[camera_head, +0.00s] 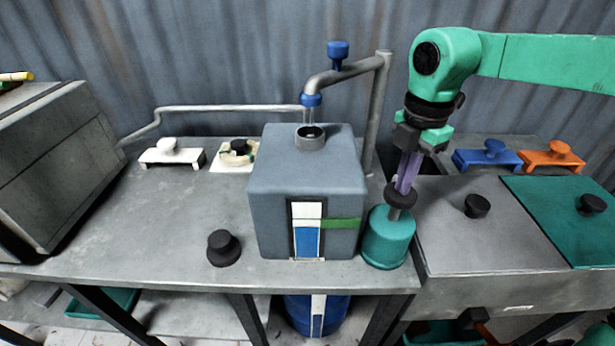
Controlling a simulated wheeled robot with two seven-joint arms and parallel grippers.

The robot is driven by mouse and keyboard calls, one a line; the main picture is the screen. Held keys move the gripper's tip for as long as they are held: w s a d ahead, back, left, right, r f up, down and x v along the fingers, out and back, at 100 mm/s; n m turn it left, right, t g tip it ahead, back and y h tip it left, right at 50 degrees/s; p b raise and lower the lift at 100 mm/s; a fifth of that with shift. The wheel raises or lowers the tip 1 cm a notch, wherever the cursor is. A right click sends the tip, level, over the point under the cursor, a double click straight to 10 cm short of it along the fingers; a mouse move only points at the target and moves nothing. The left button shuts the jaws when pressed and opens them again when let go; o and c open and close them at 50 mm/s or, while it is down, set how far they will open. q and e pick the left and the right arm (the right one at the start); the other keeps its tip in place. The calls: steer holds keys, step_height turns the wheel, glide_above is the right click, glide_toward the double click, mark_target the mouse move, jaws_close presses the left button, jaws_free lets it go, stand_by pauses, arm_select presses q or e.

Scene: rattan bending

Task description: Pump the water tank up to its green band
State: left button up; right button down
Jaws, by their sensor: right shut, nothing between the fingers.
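The grey water tank (280,205) stands on the table, with a window (307,230) in its front. Blue water fills the lower part of the window, and its top is close to the level of the green band (343,224) at the right. A teal pump (388,238) with a black knob on its rod stands just right of the tank. My right gripper (405,185) is shut, pointing down directly above the knob; whether it touches the knob I cannot tell. My left gripper is not in view.
A pipe with a blue tap (338,52) ends over the tank's opening. A black knob (223,247) stands on the table at the left front. Grey and teal lids with knobs lie at the right, with blue (487,155) and orange (551,157) handled pieces behind.

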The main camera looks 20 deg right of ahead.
mark_target(400, 197)
steer(key=shift+f+b, duration=1.6)
steer(key=shift+f, duration=0.6)
step_height(400, 197, up, 7)
steer(key=p, duration=0.4)
steer(key=shift+f+p, duration=0.2)
steer(key=shift+p, duration=0.2)
step_height(400, 197, up, 6)
steer(key=p, duration=0.4)
